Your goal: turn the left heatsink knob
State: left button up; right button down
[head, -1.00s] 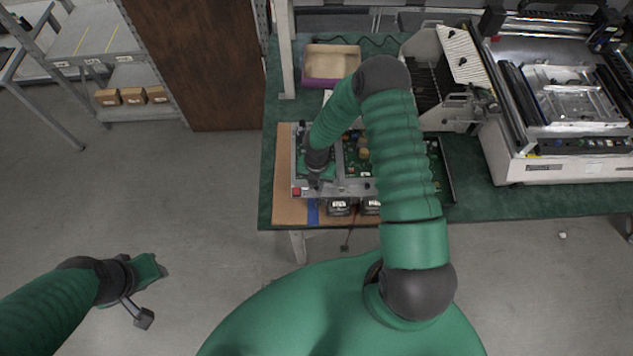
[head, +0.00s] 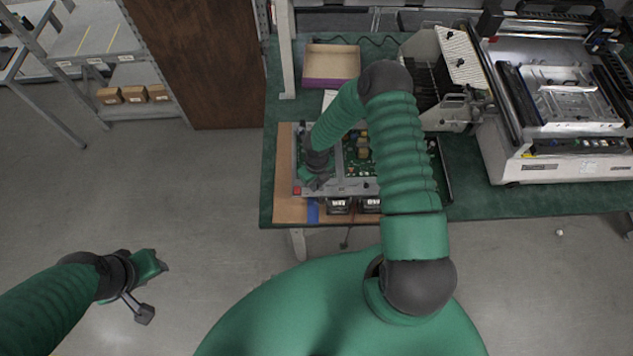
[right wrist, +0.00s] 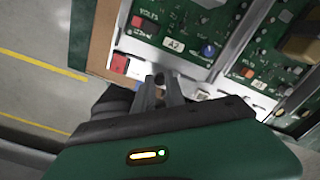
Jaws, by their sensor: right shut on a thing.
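A circuit-board fixture (head: 355,187) with a metal frame lies on the workbench. My right gripper (head: 314,183) is over its front left corner, close to a red button (head: 297,190). In the right wrist view its fingers (right wrist: 167,84) are close together at the metal rail, right of the red button (right wrist: 119,64), and shut on a small part there. That part, taken as the left heatsink knob, is mostly hidden by the fingers. A blue knob (right wrist: 208,50) sits on the green board, apart from the fingers. My left gripper (head: 162,264) hangs over the floor; its jaw opening is unclear.
The fixture rests on a brown board (head: 285,205) on the green-topped bench (head: 480,200). Black boxes (head: 340,206) sit along its front edge. A shallow bin (head: 331,64) stands behind. A large white machine (head: 560,168) fills the right. The floor at left is clear.

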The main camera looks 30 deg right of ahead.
jog(key=shift+n, duration=0.9)
jog(key=c, duration=1.4)
grip_release()
jog(key=shift+o, duration=0.2)
notch_tip(320, 180, up, 17)
jog(key=b, duration=0.1)
jog(key=shift+f, duration=0.15)
jog(key=shift+f, duration=0.1)
